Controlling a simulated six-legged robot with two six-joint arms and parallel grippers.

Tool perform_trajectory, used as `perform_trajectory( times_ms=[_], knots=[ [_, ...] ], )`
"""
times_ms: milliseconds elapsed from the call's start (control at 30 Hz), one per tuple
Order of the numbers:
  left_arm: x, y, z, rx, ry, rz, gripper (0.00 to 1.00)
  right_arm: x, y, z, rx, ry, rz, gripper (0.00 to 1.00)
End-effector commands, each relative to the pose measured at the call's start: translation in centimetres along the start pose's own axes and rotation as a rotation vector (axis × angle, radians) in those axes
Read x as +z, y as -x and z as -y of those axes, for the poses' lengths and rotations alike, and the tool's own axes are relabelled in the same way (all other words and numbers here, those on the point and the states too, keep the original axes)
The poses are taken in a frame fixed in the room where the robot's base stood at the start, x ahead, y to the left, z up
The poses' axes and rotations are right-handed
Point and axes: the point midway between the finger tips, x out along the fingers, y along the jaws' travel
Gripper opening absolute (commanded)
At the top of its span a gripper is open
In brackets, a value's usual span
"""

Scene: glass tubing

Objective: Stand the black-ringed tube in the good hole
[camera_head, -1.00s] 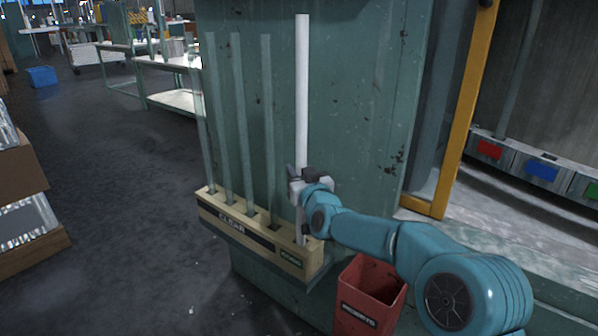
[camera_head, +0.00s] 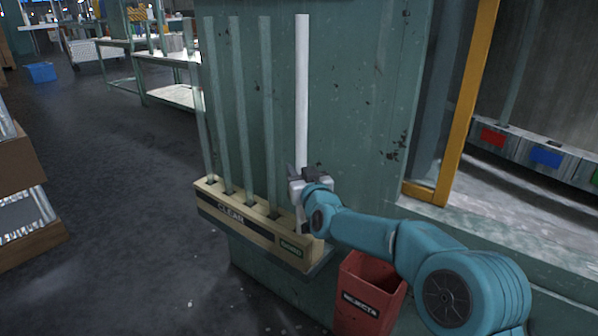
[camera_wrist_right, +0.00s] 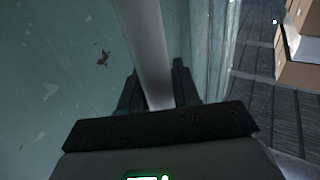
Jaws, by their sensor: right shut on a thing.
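My right gripper (camera_head: 308,182) is shut on a tall white tube (camera_head: 302,90), held upright above the right end of the cream rack (camera_head: 212,200). A short length of tube shows below the jaws; I cannot tell whether its lower end is in a hole or in front of the rack. No black ring shows on its visible part. In the right wrist view the tube (camera_wrist_right: 150,45) runs up between the two fingers (camera_wrist_right: 158,92). The rack has a dark band lettered like "CLEAN" and a small green label (camera_head: 291,247) at its right end. My left gripper is out of view.
Several clear tubes (camera_head: 238,110) stand in the rack against a green panel (camera_head: 355,100). A red bin (camera_head: 372,290) with a "REJECTS" label is below right. Beyond a yellow post (camera_head: 465,110) are bays marked red, blue and green. Open floor lies left.

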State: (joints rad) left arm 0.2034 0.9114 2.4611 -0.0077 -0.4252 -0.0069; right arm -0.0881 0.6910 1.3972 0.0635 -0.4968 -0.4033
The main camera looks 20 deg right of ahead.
Motion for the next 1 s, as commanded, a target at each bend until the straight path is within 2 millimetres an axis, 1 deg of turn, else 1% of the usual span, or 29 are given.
perform_trajectory(
  times_ms=[133, 167, 200, 233, 533, 667, 767, 1000],
  knots=[
    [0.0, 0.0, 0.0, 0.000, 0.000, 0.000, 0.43, -0.1, 0.0, 0.0, 0.000, 0.000, -0.001, 0.00],
    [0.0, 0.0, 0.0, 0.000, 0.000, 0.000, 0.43, -0.1, 0.0, 0.0, 0.000, 0.000, -0.001, 0.38],
    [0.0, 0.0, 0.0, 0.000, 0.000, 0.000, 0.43, -0.1, 0.0, 0.0, 0.000, 0.000, -0.001, 0.51],
    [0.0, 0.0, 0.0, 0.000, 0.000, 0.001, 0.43, -0.1, 0.0, 0.0, 0.000, 0.000, -0.001, 0.61],
    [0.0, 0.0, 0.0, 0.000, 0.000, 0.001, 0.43, 0.0, 0.1, 0.0, 0.000, 0.000, 0.000, 0.61],
    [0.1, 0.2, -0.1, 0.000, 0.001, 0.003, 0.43, -0.1, 0.8, 0.0, 0.000, 0.000, 0.000, 0.61],
    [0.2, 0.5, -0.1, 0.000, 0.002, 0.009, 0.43, -0.2, 2.3, 0.0, 0.000, 0.000, 0.001, 0.61],
    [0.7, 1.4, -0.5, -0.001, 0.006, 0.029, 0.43, -0.3, 7.4, 0.0, 0.000, 0.000, 0.001, 0.61]
  ],
)
